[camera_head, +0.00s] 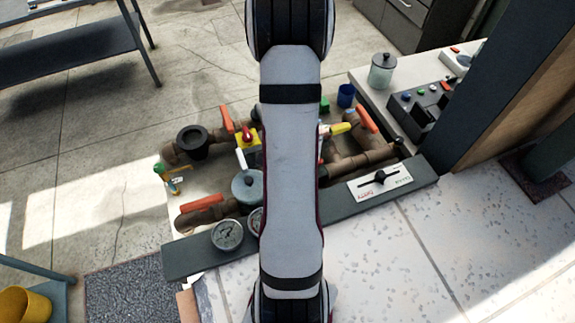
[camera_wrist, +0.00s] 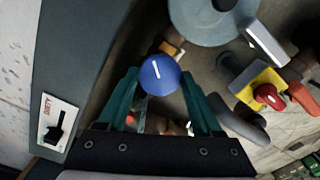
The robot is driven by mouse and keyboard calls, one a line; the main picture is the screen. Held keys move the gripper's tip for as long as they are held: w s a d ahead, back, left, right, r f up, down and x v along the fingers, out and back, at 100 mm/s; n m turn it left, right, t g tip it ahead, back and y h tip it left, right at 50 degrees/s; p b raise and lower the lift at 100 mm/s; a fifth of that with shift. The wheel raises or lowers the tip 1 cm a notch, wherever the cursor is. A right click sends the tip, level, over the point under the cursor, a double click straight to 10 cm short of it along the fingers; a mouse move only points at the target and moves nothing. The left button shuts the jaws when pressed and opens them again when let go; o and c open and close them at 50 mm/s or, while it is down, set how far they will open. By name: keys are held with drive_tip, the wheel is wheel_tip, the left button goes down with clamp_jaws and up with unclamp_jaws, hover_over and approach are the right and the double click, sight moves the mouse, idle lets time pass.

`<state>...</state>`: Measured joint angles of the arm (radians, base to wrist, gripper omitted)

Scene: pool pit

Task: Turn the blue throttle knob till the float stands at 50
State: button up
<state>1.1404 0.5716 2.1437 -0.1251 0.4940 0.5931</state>
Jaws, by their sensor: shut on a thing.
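The blue throttle knob (camera_wrist: 160,75) shows in the wrist view as a round blue cap with a white pointer line, tilted up and slightly left. My gripper (camera_wrist: 159,80) has its two teal fingers on either side of the knob and is shut on it. Behind the knob, between the fingers, a clear strip and small red and white bits partly show. I cannot make out the float or any scale reading. In the head view my arm covers the knob and the gripper.
A red-knobbed yellow valve block (camera_wrist: 268,96) and a round grey lid (camera_wrist: 212,12) stand close by. A DIRTY label with a black lever (camera_wrist: 58,125) is at left. In the head view, orange-handled pipes, gauges (camera_head: 227,235) and a control box (camera_head: 425,105) surround my arm.

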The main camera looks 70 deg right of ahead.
drive_tip(key=shift+d, duration=0.1)
idle(0.4)
drive_tip(key=o, duration=1.4)
drive_tip(key=shift+r, duration=0.1)
wheel_tip(320, 180, up, 16)
drive_tip(key=shift+f, duration=0.15)
drive_tip(key=w+a+r+n, duration=0.1)
drive_tip(key=w+a+n, duration=0.15)
drive_tip(key=a, duration=0.45)
drive_tip(key=w+a+r+n+y, duration=0.15)
drive_tip(key=a+n, duration=0.25)
drive_tip(key=a, duration=0.4)
drive_tip(key=w+a+r+n+h, duration=0.1)
drive_tip(key=w+a+n, duration=0.15)
drive_tip(key=a, duration=0.45)
drive_tip(key=s+a+n, duration=0.2)
drive_tip(key=a, duration=0.2)
drive_tip(key=s+a+n+y, duration=0.1)
drive_tip(key=s+a+n, duration=0.1)
drive_tip(key=s+a, duration=0.1)
drive_tip(key=s+a+n, duration=0.2)
drive_tip(key=a, duration=0.2)
drive_tip(key=shift+s+a+f+n, duration=0.2)
drive_tip(key=shift+s+a+n, duration=0.05)
drive_tip(key=shift+a+n, duration=0.15)
